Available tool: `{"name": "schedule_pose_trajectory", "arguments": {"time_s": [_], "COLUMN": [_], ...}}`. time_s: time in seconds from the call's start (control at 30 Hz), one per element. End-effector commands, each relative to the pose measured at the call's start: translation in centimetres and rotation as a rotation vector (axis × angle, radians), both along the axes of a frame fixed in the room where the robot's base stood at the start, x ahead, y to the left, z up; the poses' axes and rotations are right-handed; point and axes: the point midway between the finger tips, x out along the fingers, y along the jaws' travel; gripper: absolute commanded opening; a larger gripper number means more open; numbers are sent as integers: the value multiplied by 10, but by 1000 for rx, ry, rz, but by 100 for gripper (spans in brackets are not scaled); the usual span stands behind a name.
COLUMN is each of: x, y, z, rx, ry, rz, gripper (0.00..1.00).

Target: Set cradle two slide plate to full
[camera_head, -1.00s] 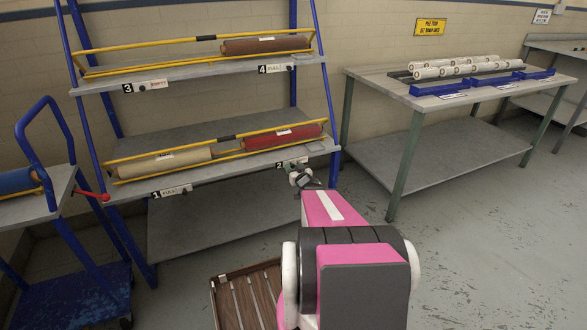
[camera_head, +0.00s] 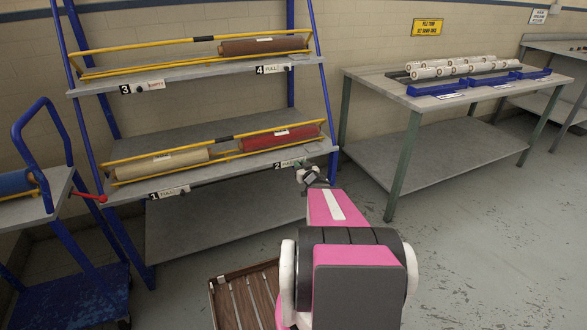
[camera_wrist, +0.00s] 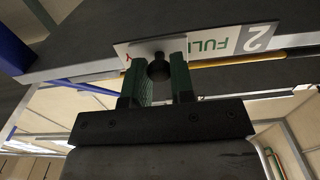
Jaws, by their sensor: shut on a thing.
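The cradle two label (camera_head: 291,163) is on the lower shelf's front edge at its right end. A dark round knob (camera_wrist: 158,69) stands out from the plate. My gripper (camera_wrist: 160,82) is shut on this knob, one dark green finger on each side. In the head view, my gripper (camera_head: 309,175) is at the label, small and partly hidden by my arm.
Cradle two holds a red roll (camera_head: 280,138); cradle one beside it holds a beige roll (camera_head: 162,166). Cradles three and four are on the upper shelf (camera_head: 190,73). A table (camera_head: 385,92) with white rolls stands right, a blue cart (camera_head: 62,190) left. A brown slatted crate (camera_head: 216,300) is below.

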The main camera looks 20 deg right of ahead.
Motion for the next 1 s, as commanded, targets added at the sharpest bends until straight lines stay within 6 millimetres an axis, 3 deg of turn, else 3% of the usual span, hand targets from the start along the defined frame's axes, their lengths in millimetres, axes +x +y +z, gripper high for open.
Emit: {"name": "schedule_pose_trajectory", "arguments": {"time_s": [0.13, 0.47, 0.5, 0.57, 0.87, 1.0], "x": [1, 1, 1, 1, 0, -12], "y": [-16, -20, -21, -21, -19, -18], "z": [-1, 0, 0, 0, 0, 0], "rx": [0, 3, 4, 4, 2, 2], "ry": [1, 2, 2, 2, 1, 2], "rz": [-1, -6, -7, -7, -2, -2], "gripper": [0, 0, 26, 46, 47, 47]}}
